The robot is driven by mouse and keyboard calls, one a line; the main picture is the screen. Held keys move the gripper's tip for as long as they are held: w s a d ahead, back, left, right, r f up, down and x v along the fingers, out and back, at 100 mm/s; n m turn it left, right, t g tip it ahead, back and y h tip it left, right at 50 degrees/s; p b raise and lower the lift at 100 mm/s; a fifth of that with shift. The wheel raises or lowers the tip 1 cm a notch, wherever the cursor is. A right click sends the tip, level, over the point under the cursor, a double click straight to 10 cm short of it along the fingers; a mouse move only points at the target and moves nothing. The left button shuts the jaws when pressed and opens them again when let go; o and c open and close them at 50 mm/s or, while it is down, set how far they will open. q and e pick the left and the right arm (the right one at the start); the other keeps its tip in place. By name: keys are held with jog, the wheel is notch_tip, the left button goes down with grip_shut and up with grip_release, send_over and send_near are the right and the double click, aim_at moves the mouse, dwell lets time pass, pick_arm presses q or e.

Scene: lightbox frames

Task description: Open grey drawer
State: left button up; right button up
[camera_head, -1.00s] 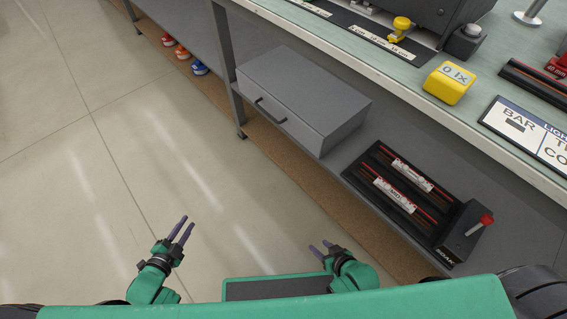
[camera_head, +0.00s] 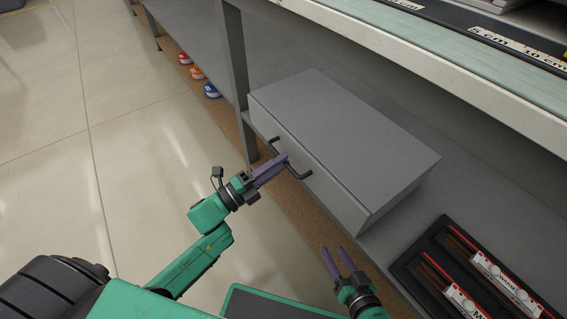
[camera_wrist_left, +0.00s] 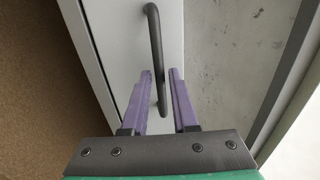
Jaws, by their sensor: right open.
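The grey drawer (camera_head: 312,165) is the front of a grey box on the lower shelf, and it appears closed. Its dark bar handle (camera_head: 302,175) also shows in the left wrist view (camera_wrist_left: 155,45). My left gripper (camera_head: 285,160) is at the handle; its purple fingers hide the middle of the bar. In the left wrist view the fingers (camera_wrist_left: 160,85) are apart, with the lower end of the handle between them and a gap on each side. My right gripper (camera_head: 338,255) is open and empty, low in front of the shelf edge.
A black tray with labelled red-striped bars (camera_head: 480,270) lies on the shelf right of the drawer box. The worktop edge (camera_head: 440,75) overhangs above. A shelf post (camera_head: 238,80) stands left of the box. Open floor (camera_head: 130,130) lies to the left.

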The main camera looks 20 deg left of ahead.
pick_arm(q)
jog(key=shift+x, duration=0.8)
grip_shut()
dwell(0.8)
